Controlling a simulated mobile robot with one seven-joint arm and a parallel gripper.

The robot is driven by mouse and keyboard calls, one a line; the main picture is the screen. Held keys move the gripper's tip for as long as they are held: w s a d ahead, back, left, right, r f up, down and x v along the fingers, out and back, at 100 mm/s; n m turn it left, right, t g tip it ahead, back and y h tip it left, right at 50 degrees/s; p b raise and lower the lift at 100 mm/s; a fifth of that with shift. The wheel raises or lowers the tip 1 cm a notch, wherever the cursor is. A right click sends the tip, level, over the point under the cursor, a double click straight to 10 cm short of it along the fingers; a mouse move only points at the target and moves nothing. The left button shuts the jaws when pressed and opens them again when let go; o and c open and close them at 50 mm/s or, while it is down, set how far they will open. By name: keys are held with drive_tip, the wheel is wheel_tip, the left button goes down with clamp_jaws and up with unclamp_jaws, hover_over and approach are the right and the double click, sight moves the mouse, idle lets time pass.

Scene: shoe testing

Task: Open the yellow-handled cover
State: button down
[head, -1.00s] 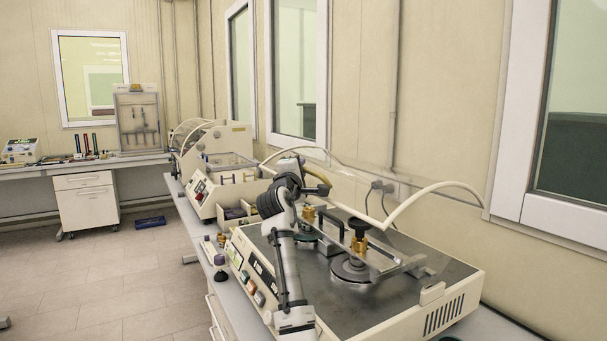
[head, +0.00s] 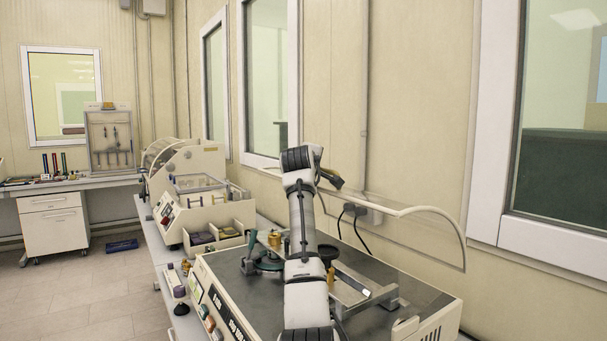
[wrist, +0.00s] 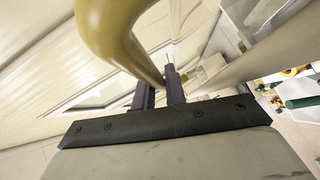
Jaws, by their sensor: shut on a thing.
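The clear cover with a cream curved side rail (head: 440,212) is tilted up above the back of the grey-topped test machine (head: 385,300), near the wall. Its yellow handle (head: 332,180) shows beside my gripper, which is largely hidden behind my wrist in the head view. In the wrist view the thick curved yellow handle (wrist: 115,35) runs down to the dark fingers of my gripper (wrist: 160,88). The fingers are closed on it. The clear panel is hard to make out against the wall.
On the machine top are a teal-based holder (head: 262,258), a dark knob (head: 328,252) and a metal bracket (head: 372,296). A second machine (head: 195,190) and a compartment box (head: 215,235) stand on the bench to the left. A wall socket (head: 355,209) with cords is behind.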

drive_tip(key=shift+w+d, duration=0.2)
idle(0.3)
drive_tip(key=c, duration=1.7)
unclamp_jaws()
drive_tip(key=shift+c, duration=0.2)
drive_tip(key=shift+s, duration=0.1)
drive_tip(key=shift+s+b, duration=0.55)
drive_tip(key=shift+b, duration=0.15)
drive_tip(key=b+v, duration=0.5)
drive_tip(key=v, duration=0.7)
drive_tip(key=shift+s+r+b, duration=0.3)
drive_tip(key=shift+r+b, duration=0.05)
drive_tip(key=shift+b, duration=0.05)
